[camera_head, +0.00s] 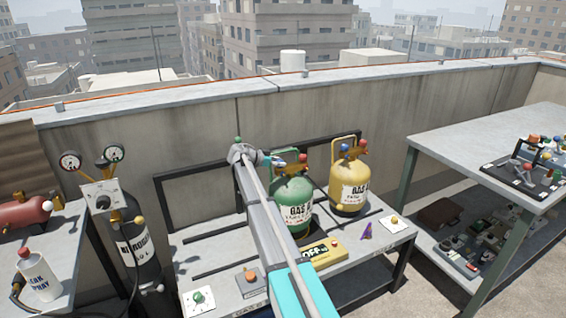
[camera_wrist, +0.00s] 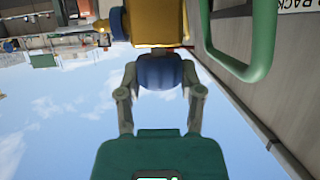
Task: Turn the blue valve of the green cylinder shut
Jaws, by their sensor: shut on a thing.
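The green cylinder (camera_head: 292,205), with a "GAS" label, stands upright on the middle bench. Its blue valve (camera_wrist: 160,72) shows in the wrist view as a round knob on a yellow valve body (camera_wrist: 155,22). My gripper (camera_wrist: 160,78) is shut on this blue knob, one finger on each side. In the head view my gripper (camera_head: 270,160) reaches the valve from the left, and my arm hides part of the cylinder's left side. A red valve (camera_head: 305,159) sits on the right of the cylinder's top. The cylinder's green handle (camera_wrist: 262,45) is close on the right in the wrist view.
A yellow cylinder (camera_head: 349,187) stands just right of the green one. A yellow box with a display (camera_head: 322,252) lies in front. A black nitrogen cylinder with gauges (camera_head: 137,245) is at left. A grey table (camera_head: 480,150) stands at right, and a concrete wall (camera_head: 200,130) runs behind.

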